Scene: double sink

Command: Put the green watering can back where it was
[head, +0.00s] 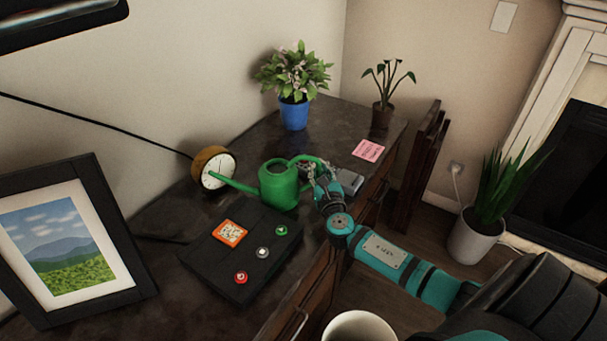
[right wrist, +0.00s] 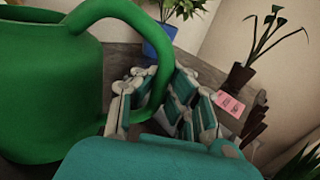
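The green watering can (head: 279,185) stands about upright over the dark desk, by the far edge of the black board, its spout pointing left toward the clock. I cannot tell whether its base touches anything. My right gripper (head: 313,172) is at the can's handle, on its right side. In the right wrist view the can (right wrist: 45,85) fills the left, and its handle passes between the fingers of my right gripper (right wrist: 160,103), which look closed around it. My left gripper is not in view.
A round clock (head: 214,168) and a framed picture (head: 58,240) stand at left. The black board (head: 215,262) carries an orange tile and several round buttons. A blue-potted plant (head: 294,113), a small brown-potted plant (head: 382,115) and pink notes (head: 368,150) occupy the far end. Bare desk lies between plants and can.

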